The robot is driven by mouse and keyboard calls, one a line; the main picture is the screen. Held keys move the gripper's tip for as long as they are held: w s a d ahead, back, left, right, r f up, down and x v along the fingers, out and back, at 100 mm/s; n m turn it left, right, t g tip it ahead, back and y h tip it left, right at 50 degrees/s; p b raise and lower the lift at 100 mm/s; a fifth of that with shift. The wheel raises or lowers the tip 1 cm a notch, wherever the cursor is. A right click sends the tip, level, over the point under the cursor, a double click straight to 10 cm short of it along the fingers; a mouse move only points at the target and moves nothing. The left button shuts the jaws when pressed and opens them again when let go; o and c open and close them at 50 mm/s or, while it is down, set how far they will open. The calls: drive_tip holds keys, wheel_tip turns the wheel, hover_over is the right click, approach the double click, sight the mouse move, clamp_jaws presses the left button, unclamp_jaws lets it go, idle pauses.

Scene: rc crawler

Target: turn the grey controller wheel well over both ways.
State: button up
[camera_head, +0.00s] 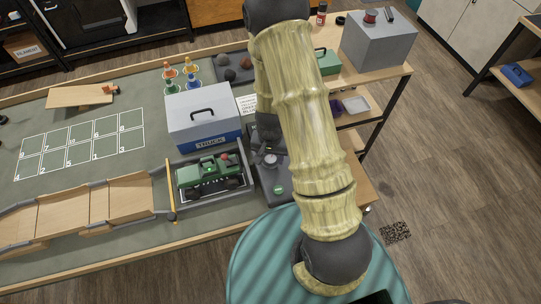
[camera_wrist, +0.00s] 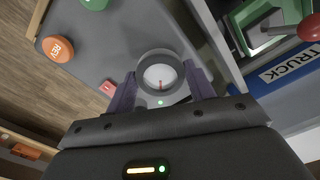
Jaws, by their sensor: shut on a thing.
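The grey controller wheel (camera_wrist: 160,70) is a round dial with a pale face and a short red mark pointing down in the wrist view. My gripper (camera_wrist: 162,84) has its two purple fingers on either side of the wheel, shut on it. The grey controller box (camera_wrist: 110,42) carries an orange REV button (camera_wrist: 57,48), a green button (camera_wrist: 95,3) and a small red patch. In the head view, the controller (camera_head: 279,198) stands at the table's front right, partly hidden by my arm. The green crawler (camera_head: 208,173) sits in a grey-walled bay left of the controller.
A yellow bar (camera_head: 171,190) stands at the bay's left end, beside wooden ramps (camera_head: 85,203). A blue and grey TRUCK box (camera_head: 204,117) is behind the bay. A numbered grid (camera_head: 82,145) and a tilted board (camera_head: 80,96) lie on the left.

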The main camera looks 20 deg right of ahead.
sight(270, 158)
idle(0.4)
drive_tip(key=o, duration=1)
drive_tip(key=shift+c, duration=0.2)
drive_tip(key=shift+r, duration=0.1)
wheel_tip(270, 158, up, 17)
drive_tip(key=p, duration=0.1)
drive_tip(key=shift+r, duration=0.15)
